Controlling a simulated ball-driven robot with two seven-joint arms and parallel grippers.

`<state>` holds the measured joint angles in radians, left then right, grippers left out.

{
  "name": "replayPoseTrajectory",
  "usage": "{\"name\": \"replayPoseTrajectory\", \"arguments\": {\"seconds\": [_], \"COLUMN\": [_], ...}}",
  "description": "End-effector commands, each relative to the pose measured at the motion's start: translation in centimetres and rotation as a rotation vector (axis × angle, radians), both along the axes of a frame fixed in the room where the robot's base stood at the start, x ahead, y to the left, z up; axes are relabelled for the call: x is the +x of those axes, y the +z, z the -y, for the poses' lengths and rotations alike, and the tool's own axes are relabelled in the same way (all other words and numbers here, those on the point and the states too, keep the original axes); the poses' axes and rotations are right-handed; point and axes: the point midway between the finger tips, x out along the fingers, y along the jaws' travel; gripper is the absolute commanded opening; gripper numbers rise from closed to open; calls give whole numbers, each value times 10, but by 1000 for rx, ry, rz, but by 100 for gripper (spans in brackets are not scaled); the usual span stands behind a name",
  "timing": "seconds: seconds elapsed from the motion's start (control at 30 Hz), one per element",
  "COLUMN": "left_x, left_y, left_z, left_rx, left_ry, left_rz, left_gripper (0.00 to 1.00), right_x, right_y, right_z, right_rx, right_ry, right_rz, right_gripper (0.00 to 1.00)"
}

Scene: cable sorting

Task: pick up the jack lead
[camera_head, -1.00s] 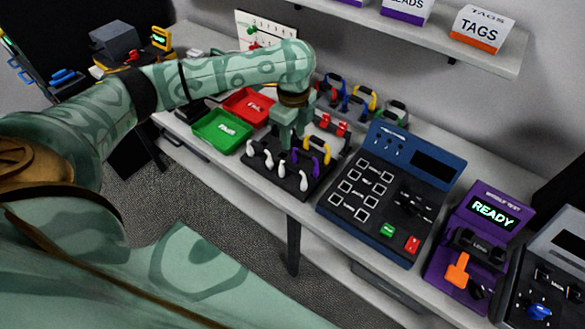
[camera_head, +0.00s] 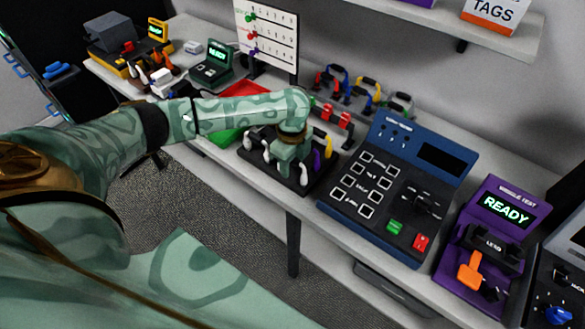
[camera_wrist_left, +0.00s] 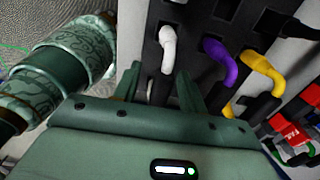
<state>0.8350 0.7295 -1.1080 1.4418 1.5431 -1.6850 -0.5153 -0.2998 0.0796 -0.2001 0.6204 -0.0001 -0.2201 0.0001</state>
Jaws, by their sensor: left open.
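A dark rack (camera_head: 240,156) on the bench holds several curved cable leads. White leads (camera_head: 268,148), a purple lead (camera_head: 316,160) and a yellow lead (camera_head: 323,139) stand in it. No readable label shows which one is the jack lead. My left gripper (camera_head: 291,178) is over the rack and hides part of it. In the left wrist view my left gripper (camera_wrist_left: 164,88) is open and empty. A white lead (camera_wrist_left: 168,50) lies just ahead of the gap between its fingers. The purple lead (camera_wrist_left: 221,62) and yellow lead (camera_wrist_left: 262,68) are to the right. My right gripper is not in view.
A blue tester (camera_head: 345,205) with a keypad stands right of the rack, and a purple test unit (camera_head: 510,215) reading READY is farther right. A green tray (camera_head: 222,137) and a red tray (camera_head: 243,90) lie behind my arm. Red, blue and yellow leads (camera_head: 350,90) stand behind the rack.

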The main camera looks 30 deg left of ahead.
Motion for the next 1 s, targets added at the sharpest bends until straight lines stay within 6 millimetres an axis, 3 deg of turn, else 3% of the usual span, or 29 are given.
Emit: {"name": "replayPoseTrajectory", "arguments": {"seconds": [0.1, 0.27, 0.67, 0.87, 1.0], "left_x": [0, 0, 1, 2, -19], "left_y": [2, 2, 6, 35, 68], "left_z": [0, 0, 0, 0, 12], "left_rx": [0, 0, 0, -1, -1], "left_ry": [0, 0, 0, 0, -5], "left_rz": [1, 1, 1, 5, 5], "left_gripper": [42, 0, 0, 0, 0], "right_x": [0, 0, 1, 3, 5], "right_y": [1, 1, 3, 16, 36], "right_z": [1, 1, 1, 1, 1], "right_rx": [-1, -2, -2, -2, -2], "right_ry": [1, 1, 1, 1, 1], "right_rz": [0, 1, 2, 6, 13], "right_gripper": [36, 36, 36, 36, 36]}}
